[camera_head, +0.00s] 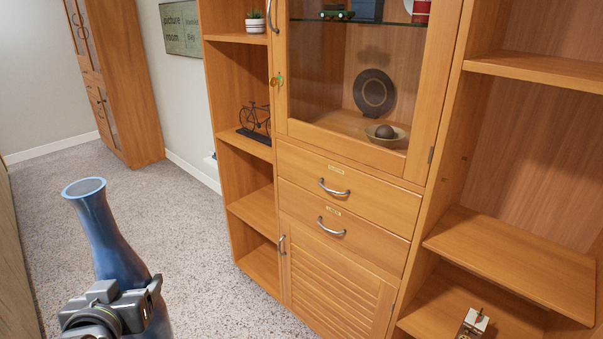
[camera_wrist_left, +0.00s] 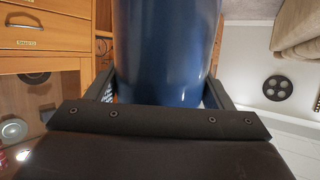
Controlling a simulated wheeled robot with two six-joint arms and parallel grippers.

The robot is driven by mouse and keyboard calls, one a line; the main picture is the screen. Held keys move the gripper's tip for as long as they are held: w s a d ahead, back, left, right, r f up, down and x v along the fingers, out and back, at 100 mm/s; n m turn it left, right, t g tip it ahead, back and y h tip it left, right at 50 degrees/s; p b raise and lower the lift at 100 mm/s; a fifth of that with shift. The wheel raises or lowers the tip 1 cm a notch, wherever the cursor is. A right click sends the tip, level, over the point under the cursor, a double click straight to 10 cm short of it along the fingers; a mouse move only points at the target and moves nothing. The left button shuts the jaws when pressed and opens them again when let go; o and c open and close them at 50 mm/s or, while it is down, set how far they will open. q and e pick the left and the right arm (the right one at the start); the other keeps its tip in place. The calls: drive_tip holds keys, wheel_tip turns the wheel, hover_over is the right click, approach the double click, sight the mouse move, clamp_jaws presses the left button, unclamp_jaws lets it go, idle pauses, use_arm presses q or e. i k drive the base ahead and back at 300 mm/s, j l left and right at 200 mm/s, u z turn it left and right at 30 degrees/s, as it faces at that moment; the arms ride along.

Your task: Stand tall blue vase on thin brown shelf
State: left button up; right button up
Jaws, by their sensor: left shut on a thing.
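The tall blue vase (camera_head: 103,229) stands roughly upright at the lower left of the head view, tilted slightly. My left gripper (camera_head: 118,302) is shut on its lower body and holds it above the carpet. In the left wrist view the vase (camera_wrist_left: 168,50) fills the space between the two fingers of my left gripper (camera_wrist_left: 165,92). The vase's base is hidden in the head view. A thin brown shelf (camera_head: 515,258) in the right bay of the wooden cabinet has a bare top. My right gripper is not in view.
The wooden cabinet has a glass-fronted middle with a bowl (camera_head: 385,135) and drawers (camera_head: 345,190). The left bay holds a bicycle model (camera_head: 254,121) and a small plant (camera_head: 255,21). A small box (camera_head: 473,324) sits below the bare shelf. Carpet (camera_head: 180,230) lies clear between vase and cabinet.

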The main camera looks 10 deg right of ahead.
sight(508, 255)
drive_tip(key=z, duration=2.25)
